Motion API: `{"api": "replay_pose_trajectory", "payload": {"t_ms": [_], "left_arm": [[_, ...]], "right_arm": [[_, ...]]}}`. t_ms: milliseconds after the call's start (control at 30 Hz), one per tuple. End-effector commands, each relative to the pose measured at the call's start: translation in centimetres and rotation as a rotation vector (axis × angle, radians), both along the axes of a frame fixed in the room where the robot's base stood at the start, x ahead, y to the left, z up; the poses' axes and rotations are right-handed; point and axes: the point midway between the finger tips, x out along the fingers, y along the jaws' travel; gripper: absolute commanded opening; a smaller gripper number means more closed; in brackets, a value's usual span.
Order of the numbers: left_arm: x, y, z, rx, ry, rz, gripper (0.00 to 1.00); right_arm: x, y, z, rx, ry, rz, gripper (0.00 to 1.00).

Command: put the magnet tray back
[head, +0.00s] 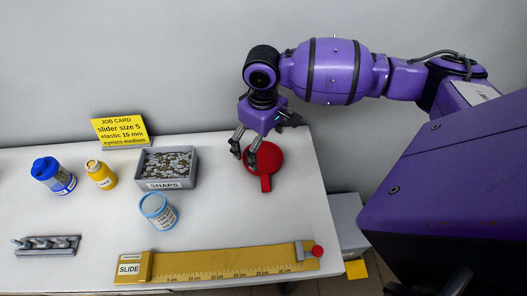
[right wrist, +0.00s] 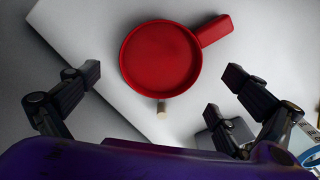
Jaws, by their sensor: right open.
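The red magnet tray (head: 269,158) is a shallow round dish with a short handle. It lies at the right end of the white table, its handle pointing toward the front edge. In the right wrist view the tray (right wrist: 160,58) is empty, with its handle to the upper right. My right gripper (head: 243,154) is above the tray's left side, fingers pointing down. In the right wrist view my right gripper (right wrist: 160,85) has its fingers spread wide with nothing between them; whether one touches the rim I cannot tell. My left gripper is not in view.
A grey SNAPS box (head: 194,168), a blue-rimmed cup (head: 158,210), a yellow bottle (head: 101,174) and a blue-lidded jar (head: 53,176) stand to the left. A yellow slide ruler (head: 220,264) lies along the front. A small tan cylinder (right wrist: 161,107) shows beside the tray.

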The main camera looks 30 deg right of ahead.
Motion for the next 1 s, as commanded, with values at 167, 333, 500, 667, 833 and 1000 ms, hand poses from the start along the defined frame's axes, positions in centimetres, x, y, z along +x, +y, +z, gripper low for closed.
{"api": "replay_pose_trajectory", "payload": {"t_ms": [167, 333, 500, 667, 833, 1000], "left_arm": [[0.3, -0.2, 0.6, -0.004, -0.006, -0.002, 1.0], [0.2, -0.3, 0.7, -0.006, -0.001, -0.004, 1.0], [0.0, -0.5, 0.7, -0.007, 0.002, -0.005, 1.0], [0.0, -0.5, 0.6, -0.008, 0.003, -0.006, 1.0], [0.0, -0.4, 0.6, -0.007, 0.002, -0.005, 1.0], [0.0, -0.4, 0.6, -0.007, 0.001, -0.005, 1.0]], "right_arm": [[0.1, 0.0, 4.3, 0.0, -0.005, 0.001, 1.0], [0.1, 0.0, 6.8, 0.001, -0.003, -0.001, 1.0], [0.0, 0.0, 7.9, 0.0, 0.0, -0.001, 1.0], [0.0, 0.0, 8.0, 0.001, 0.001, -0.001, 1.0], [0.0, 0.0, 8.0, 0.001, 0.001, -0.001, 1.0], [0.0, 0.0, 8.0, 0.0, 0.001, 0.0, 1.0]]}}
